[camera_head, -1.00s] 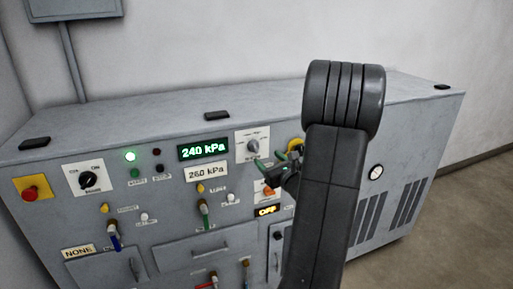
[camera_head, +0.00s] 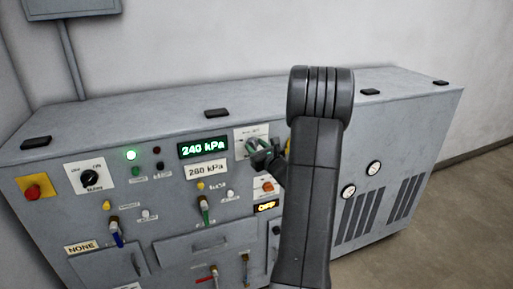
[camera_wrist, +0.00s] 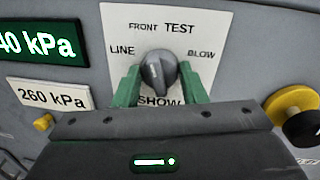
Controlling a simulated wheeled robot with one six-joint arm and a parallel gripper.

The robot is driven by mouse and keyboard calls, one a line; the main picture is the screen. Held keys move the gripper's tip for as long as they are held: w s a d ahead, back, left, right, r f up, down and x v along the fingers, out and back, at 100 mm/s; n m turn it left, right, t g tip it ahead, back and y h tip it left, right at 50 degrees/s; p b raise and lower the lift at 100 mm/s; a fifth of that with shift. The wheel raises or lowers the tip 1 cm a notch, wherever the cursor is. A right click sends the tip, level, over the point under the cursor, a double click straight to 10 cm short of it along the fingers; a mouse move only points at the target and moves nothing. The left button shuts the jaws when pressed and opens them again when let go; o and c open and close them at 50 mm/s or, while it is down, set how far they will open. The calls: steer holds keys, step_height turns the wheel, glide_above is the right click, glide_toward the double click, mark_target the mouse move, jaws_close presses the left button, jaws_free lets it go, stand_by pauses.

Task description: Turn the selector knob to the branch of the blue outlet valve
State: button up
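The selector knob (camera_wrist: 158,72) is a grey round knob on a white plate (camera_wrist: 205,18) labelled LINE, FRONT, TEST, BLOW and SHOW. My gripper (camera_wrist: 160,76) has its green fingers on either side of the knob, with a narrow gap showing on each side. In the head view my gripper (camera_head: 262,153) is at the plate and hides most of the knob. I cannot tell for sure which label the knob points at. The blue outlet valve (camera_head: 116,238) has a blue handle hanging down on the lower left of the panel, beside a NONE label (camera_head: 80,248).
A green-handled valve (camera_head: 205,210) and a red-handled valve (camera_head: 213,274) are on the panel. A yellow-and-black knob (camera_wrist: 298,113) stands close right of my gripper.

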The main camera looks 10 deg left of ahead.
steer(key=c, duration=0.3)
steer(key=shift+f, duration=0.1)
steer(key=shift+f+n+b, duration=0.1)
steer(key=shift+n+b, duration=0.3)
steer(key=shift+b, duration=0.95)
steer(key=shift+n, duration=0.4)
steer(key=shift+r, duration=0.2)
steer(key=o, duration=1)
